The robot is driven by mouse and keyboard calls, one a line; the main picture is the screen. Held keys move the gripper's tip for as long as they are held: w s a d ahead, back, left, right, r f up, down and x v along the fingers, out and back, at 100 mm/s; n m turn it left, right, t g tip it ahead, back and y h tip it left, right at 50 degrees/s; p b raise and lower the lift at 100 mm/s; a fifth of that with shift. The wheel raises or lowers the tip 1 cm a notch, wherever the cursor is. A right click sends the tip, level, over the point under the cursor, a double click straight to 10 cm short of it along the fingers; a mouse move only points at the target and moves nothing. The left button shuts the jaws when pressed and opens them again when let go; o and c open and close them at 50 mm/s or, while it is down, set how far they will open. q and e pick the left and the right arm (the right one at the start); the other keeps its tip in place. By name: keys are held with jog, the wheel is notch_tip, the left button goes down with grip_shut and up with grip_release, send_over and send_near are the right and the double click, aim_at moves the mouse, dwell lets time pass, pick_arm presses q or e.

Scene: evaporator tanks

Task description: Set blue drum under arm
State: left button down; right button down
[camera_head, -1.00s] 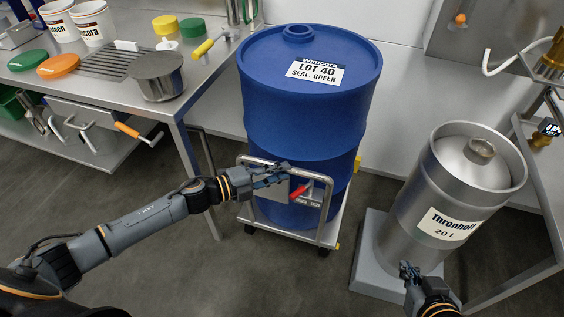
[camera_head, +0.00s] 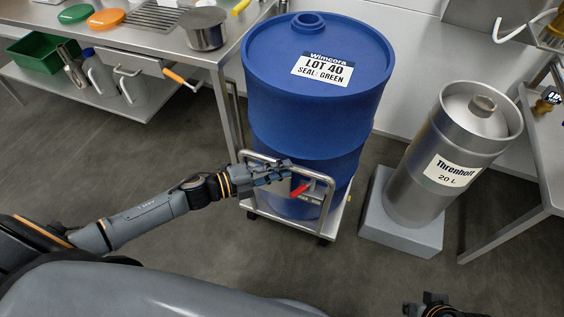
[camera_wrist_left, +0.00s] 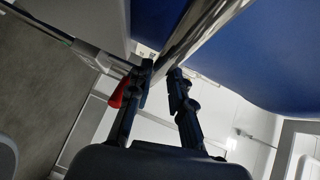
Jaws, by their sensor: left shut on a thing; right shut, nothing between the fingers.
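The blue drum (camera_head: 318,110), labelled "Wimcora LOT 40 SEAL: GREEN", stands upright on a low wheeled trolley (camera_head: 270,205) in the head view. My left gripper (camera_head: 285,172) is shut on the tubular handle of this trolley, at the drum's front. A red lever (camera_head: 300,189) is just right of the fingers. In the left wrist view the fingers (camera_wrist_left: 160,75) close around the metal handle tube (camera_wrist_left: 200,35), with the blue drum (camera_wrist_left: 270,60) behind. My right gripper (camera_head: 415,309) is at the bottom edge of the head view, shut and empty. I cannot identify the arm the task names.
A steel can (camera_head: 440,160) labelled "Threnhoff 20 L" stands on a grey block (camera_head: 400,235) right of the drum. A steel table (camera_head: 120,35) is at left, a bench (camera_head: 540,170) at right. A white hose (camera_head: 515,28) shows at top right. The floor in front is clear.

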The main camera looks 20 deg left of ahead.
pick_arm(q)
jog(key=shift+s+f, duration=0.25)
jog(key=shift+w+d, duration=0.1)
jog(key=c, duration=1.5)
grip_release()
jog(key=v, duration=1.2)
jog(key=shift+r, duration=0.1)
